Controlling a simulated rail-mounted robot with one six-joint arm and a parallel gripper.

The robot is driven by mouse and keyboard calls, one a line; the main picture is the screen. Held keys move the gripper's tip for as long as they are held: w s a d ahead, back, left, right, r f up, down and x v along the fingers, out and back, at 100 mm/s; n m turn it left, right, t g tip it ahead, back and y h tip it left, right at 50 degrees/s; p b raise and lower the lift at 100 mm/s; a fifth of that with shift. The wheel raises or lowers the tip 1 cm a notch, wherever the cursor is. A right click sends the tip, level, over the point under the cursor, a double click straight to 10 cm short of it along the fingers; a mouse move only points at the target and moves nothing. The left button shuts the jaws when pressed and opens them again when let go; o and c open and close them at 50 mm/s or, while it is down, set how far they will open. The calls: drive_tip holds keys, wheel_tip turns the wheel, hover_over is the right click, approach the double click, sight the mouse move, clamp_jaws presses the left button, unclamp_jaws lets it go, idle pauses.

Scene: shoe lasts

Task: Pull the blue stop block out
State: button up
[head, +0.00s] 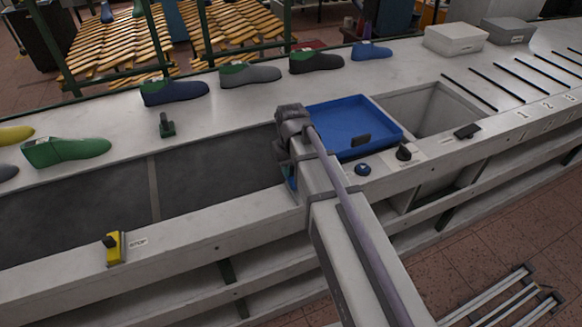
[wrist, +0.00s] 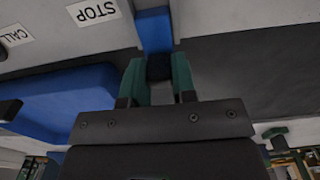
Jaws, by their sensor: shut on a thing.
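The blue stop block (wrist: 153,30) shows in the wrist view, at the belt's edge beside a STOP label. A dark grip part at its near end sits between the green fingers of my gripper (wrist: 159,72). My gripper is shut on that part. In the head view my arm hides most of the block and the fingers; only a small bit of blue and teal shows below the wrist, at the right end of the dark belt.
A blue tray (head: 345,124) lies just right of my wrist, with an open bin (head: 432,107) beyond it. A yellow stop block (head: 115,248) sits on the front rail at left. A green shoe last (head: 66,150) and others stand along the back. The dark belt (head: 210,165) is clear.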

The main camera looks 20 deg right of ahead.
sight(298, 194)
clamp_jaws()
drive_tip(key=s, duration=0.5)
drive_tip(key=shift+s+d, duration=0.25)
drive_tip(key=shift+d, duration=0.1)
drive_tip(key=o, duration=0.9)
unclamp_jaws()
drive_tip(key=shift+o, duration=0.2)
wheel_tip(298, 194, up, 11)
drive_tip(key=p, duration=1.1)
